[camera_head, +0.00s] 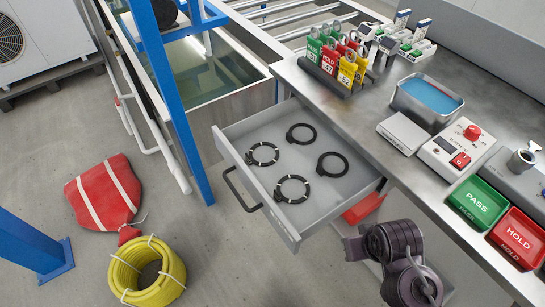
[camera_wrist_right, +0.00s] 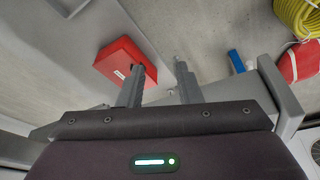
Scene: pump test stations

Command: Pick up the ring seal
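Several dark rings lie flat and apart in an open grey drawer (camera_head: 344,197) in the head view. A plain black ring (camera_head: 315,134) is at the back, and another plain black ring (camera_head: 347,165) is at the right. A ring with white marks (camera_head: 263,165) is at the left, and a larger one with white marks (camera_head: 278,195) is nearest the drawer front. My right arm shows at the lower right of the head view, outside the drawer. My right gripper (camera_wrist_right: 158,72) is open and empty in the right wrist view. My left gripper is not in view.
The steel bench bears a blue-liquid tray (camera_head: 428,100), tag rack (camera_head: 325,78), tester (camera_head: 457,150), green PASS bin (camera_head: 477,202) and red HOLD bin (camera_head: 517,238). A red box (camera_head: 364,207) is below the drawer. A blue post (camera_head: 178,110) stands left of it. Yellow hose (camera_head: 148,272) lies on the floor.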

